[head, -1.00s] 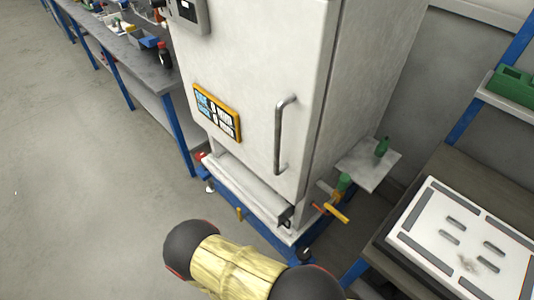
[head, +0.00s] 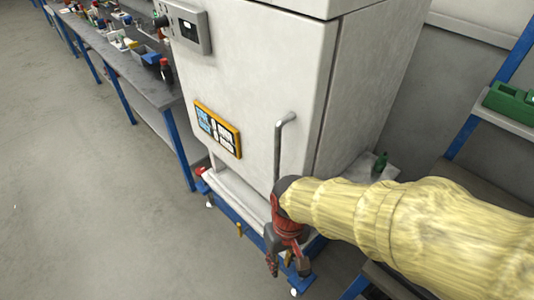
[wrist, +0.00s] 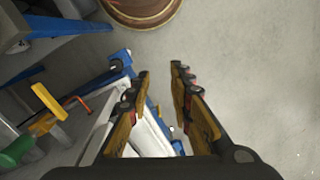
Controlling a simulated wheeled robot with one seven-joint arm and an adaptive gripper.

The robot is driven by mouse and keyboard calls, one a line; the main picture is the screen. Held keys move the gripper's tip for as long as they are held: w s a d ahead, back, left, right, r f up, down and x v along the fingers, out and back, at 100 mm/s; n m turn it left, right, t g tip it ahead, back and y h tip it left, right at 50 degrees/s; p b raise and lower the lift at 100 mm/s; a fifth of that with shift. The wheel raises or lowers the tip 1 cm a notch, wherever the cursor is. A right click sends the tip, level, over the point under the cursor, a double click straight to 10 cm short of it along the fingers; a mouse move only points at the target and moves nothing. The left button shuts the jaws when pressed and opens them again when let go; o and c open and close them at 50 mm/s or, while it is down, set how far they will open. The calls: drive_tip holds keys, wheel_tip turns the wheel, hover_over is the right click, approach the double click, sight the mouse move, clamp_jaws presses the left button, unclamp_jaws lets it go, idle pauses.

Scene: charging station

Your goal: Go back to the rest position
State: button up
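My gripper (head: 288,265) shows in the head view at the end of my yellow-sleeved arm. It hangs low in front of the bottom right part of a tall white cabinet, below the vertical door handle (head: 279,150). In the wrist view the two fingers of my gripper (wrist: 161,78) are apart with nothing between them. Beyond them are grey floor and the blue base frame (wrist: 120,70) of the cabinet.
The white cabinet (head: 255,85) has a yellow-edged panel (head: 218,130) on its door. A workbench (head: 135,72) with clutter runs along the left. The floor (head: 80,200) at left is clear.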

drive_tip(key=d+r+m+t, duration=0.4)
drive_tip(key=d+r+t, duration=0.2)
drive_tip(key=d+r, duration=0.9)
wheel_tip(320, 180, up, 4)
drive_tip(key=shift+w+d+r+t+h+p, duration=0.1)
drive_tip(key=shift+w+d+t+h+p, duration=0.15)
drive_tip(key=shift+t+h+p, duration=0.1)
idle(1.0)
